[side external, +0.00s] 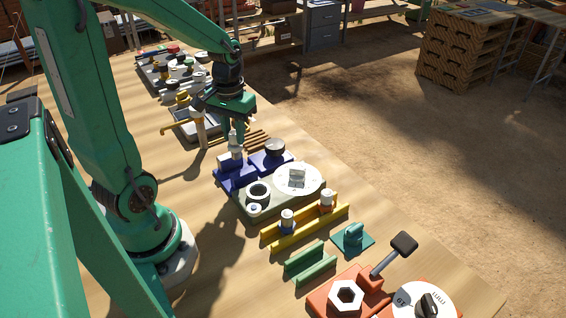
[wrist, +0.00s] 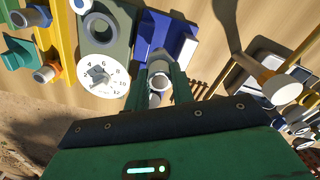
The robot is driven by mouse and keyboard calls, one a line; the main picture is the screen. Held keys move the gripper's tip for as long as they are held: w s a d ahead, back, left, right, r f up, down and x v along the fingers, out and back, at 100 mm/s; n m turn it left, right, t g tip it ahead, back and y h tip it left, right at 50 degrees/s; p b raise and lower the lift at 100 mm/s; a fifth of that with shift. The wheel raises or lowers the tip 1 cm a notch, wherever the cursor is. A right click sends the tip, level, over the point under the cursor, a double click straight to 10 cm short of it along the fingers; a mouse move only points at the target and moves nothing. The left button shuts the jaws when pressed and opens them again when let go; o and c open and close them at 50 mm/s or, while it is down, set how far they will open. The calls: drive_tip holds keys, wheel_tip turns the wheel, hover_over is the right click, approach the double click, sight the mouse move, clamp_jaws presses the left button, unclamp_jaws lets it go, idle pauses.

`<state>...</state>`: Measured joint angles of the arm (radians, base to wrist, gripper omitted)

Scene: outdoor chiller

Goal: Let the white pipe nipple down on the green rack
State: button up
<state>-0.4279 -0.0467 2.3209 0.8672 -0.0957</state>
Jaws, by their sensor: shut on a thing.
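My gripper (side external: 238,130) hangs above the dark blue block, fingers pointing down. It is shut on the white pipe nipple (side external: 236,147), which is upright at the blue block; I cannot tell whether they touch. In the wrist view the nipple (wrist: 159,84) shows as a pale ring between the two green fingers of my gripper (wrist: 164,95). The green rack (side external: 311,265), a short channel with two low walls, stands well to the lower right of my gripper in the side view. It looks empty.
The blue block (side external: 236,178), an olive panel (side external: 265,210) with a white dial (side external: 298,179), and a yellow rack (side external: 280,243) holding two fittings lie between my gripper and the green rack. A teal fixture (side external: 352,240) and an orange unit (side external: 328,304) flank the green rack.

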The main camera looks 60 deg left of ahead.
clamp_jaws()
drive_tip(key=shift+w+d, duration=0.25)
drive_tip(key=shift+d, duration=0.2)
drive_tip(key=w+d+r+m, duration=0.1)
drive_tip(key=w+d+m, duration=0.25)
drive_tip(key=d, duration=1.15)
drive_tip(key=s+d+r+m, duration=0.1)
drive_tip(key=s+d+m, duration=0.1)
drive_tip(key=d, duration=1.3)
drive_tip(key=shift+s+d, duration=0.4)
drive_tip(key=shift+s, duration=0.35)
drive_tip(key=shift+m, duration=0.25)
drive_tip(key=shift+f, duration=2.45)
drive_tip(key=shift+f, duration=0.5)
